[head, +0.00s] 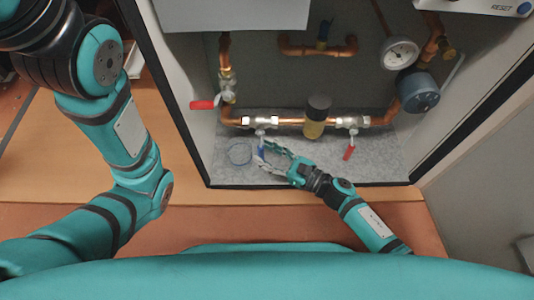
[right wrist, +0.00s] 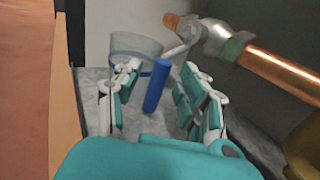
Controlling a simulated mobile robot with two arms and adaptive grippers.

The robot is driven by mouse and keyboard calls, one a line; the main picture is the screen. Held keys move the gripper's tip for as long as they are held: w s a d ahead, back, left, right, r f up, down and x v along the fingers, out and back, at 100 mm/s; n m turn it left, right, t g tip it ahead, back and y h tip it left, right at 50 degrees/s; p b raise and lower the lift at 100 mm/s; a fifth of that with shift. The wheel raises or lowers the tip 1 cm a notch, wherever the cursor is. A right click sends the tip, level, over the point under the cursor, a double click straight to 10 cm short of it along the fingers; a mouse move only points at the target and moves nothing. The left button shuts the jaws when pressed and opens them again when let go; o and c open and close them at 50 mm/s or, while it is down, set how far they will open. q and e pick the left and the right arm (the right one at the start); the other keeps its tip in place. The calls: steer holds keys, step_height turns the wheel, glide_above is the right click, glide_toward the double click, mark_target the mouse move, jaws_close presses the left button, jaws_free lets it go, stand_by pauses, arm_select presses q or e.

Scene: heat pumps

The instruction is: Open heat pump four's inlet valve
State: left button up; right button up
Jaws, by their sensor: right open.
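The open heat pump cabinet holds a horizontal copper pipe (head: 290,120) with valves on it. A valve with a blue handle (head: 261,153) sits on its left part; the handle hangs down, roughly across the pipe. My right gripper (head: 272,155) is open at this handle, inside the cabinet's lower front. In the right wrist view the blue handle (right wrist: 157,87) stands between the two open fingers, without clear contact. Its metal lever (right wrist: 184,42) leads to the valve body. My left arm shows at the left of the head view, but its gripper is out of view. No label showing a pump number is readable.
A red-handled valve (head: 349,152) hangs to the right, and another red handle (head: 203,104) points left. A gauge (head: 400,53) and a grey-blue round device (head: 417,91) are at upper right. A clear cup (right wrist: 135,45) stands behind the blue handle. Cabinet walls flank both sides.

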jaws_close()
stand_by(0.3)
stand_by(0.3)
